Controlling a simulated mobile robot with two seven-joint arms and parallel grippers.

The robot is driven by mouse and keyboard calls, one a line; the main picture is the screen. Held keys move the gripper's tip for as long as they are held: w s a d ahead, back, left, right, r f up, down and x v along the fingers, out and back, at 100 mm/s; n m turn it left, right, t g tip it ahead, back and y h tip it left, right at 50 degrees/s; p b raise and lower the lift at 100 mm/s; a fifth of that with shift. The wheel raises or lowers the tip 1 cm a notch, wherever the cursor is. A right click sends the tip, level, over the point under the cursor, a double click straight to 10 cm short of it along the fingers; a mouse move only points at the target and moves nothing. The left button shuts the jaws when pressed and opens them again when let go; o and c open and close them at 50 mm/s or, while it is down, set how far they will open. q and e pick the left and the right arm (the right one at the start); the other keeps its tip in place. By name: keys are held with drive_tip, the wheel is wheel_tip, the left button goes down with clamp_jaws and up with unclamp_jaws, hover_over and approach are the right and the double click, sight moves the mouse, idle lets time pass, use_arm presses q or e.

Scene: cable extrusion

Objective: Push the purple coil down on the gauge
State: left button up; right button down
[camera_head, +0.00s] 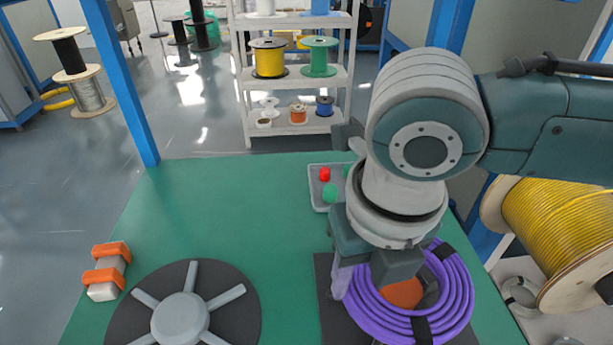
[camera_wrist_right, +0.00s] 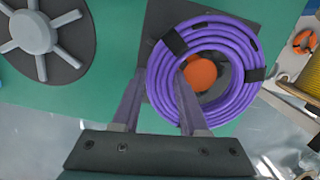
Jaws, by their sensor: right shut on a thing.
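The purple coil (camera_head: 459,297) is a ring of several cable turns with black ties, at the front right of the green table. It lies around an orange round centre (camera_head: 403,293) on a dark square plate (camera_head: 328,320), which looks like the gauge. The coil also shows in the right wrist view (camera_wrist_right: 245,55), with the orange centre inside it. My right gripper (camera_head: 367,284) is shut on the coil's near-left side, one finger outside the ring and one inside. Whether the coil rests flat on the plate is hard to tell. My left gripper is out of view.
A grey spoked wheel on a dark disc (camera_head: 240,318) lies left of the coil. An orange-and-grey block (camera_head: 106,271) is at the table's left edge. A grey tray (camera_head: 317,192) with red and green pieces stands behind my right arm. A yellow cable spool (camera_head: 560,225) is at right.

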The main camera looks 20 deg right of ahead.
drive_tip(key=shift+f, duration=0.15)
drive_tip(key=shift+f+b, duration=0.55)
drive_tip(key=shift+f, duration=0.15)
drive_tip(key=shift+r, duration=0.1)
drive_tip(key=shift+p, duration=0.3)
idle(0.4)
idle(0.4)
drive_tip(key=c, duration=0.7)
unclamp_jaws()
drive_tip(key=shift+c, duration=0.2)
drive_tip(key=o, duration=0.4)
drive_tip(key=shift+f, duration=0.2)
